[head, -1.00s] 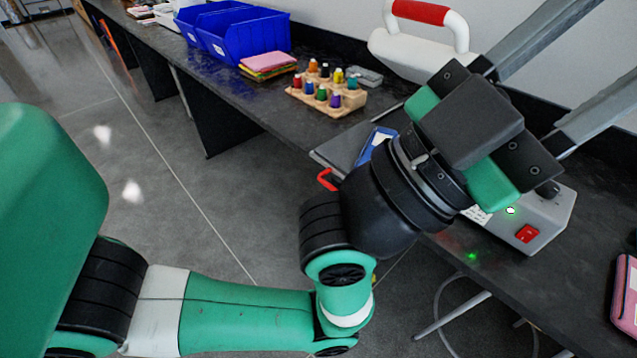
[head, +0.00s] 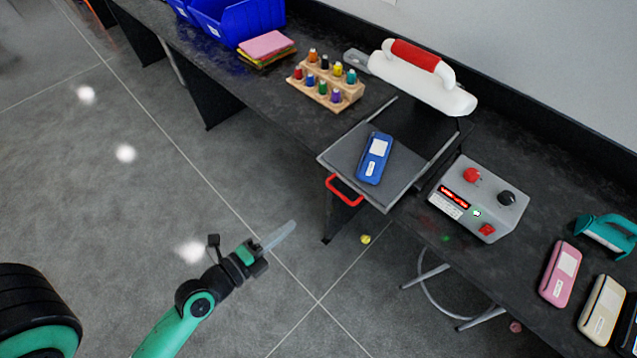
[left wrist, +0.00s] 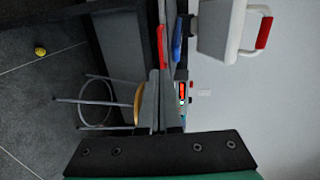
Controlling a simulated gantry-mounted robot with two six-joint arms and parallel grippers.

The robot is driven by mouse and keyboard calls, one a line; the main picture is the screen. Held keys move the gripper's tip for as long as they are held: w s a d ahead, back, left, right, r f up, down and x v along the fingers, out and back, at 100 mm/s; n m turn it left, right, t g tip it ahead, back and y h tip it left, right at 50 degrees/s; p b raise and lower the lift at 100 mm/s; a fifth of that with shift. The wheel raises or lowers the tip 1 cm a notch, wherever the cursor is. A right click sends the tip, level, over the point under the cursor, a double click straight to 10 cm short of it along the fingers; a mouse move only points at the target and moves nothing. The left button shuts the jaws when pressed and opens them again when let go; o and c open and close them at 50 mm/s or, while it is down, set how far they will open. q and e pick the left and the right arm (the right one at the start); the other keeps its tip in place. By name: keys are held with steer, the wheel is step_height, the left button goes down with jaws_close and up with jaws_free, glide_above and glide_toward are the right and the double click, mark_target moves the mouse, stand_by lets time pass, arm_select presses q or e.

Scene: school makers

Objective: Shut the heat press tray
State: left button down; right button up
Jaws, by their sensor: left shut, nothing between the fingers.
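The heat press tray (head: 400,187) is a grey plate slid out over the front edge of the bench. Its red handle (head: 345,190) faces the floor side. A blue case (head: 374,158) with a white label lies on the tray. The white press top (head: 430,80) with a red grip stands behind it. My left gripper (head: 283,232) is shut and empty, in front of and apart from the handle. In the left wrist view the shut fingers (left wrist: 157,85) point toward the red handle (left wrist: 160,46). My right gripper is not in view.
A control box (head: 478,198) stands right of the tray. A wooden rack of small bottles (head: 328,85) is to its left, with blue bins (head: 235,20) beyond. Pink (head: 560,274) and beige (head: 603,310) cases lie at right. The floor before the tray is open.

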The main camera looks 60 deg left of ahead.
arm_select(q)
steer(key=p+x, duration=0.2)
steer(key=x, duration=1.2)
steer(key=shift+w, duration=0.2)
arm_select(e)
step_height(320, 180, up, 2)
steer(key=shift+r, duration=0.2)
arm_select(q)
steer(key=shift+a+r, duration=0.1)
steer(key=shift+a, duration=0.05)
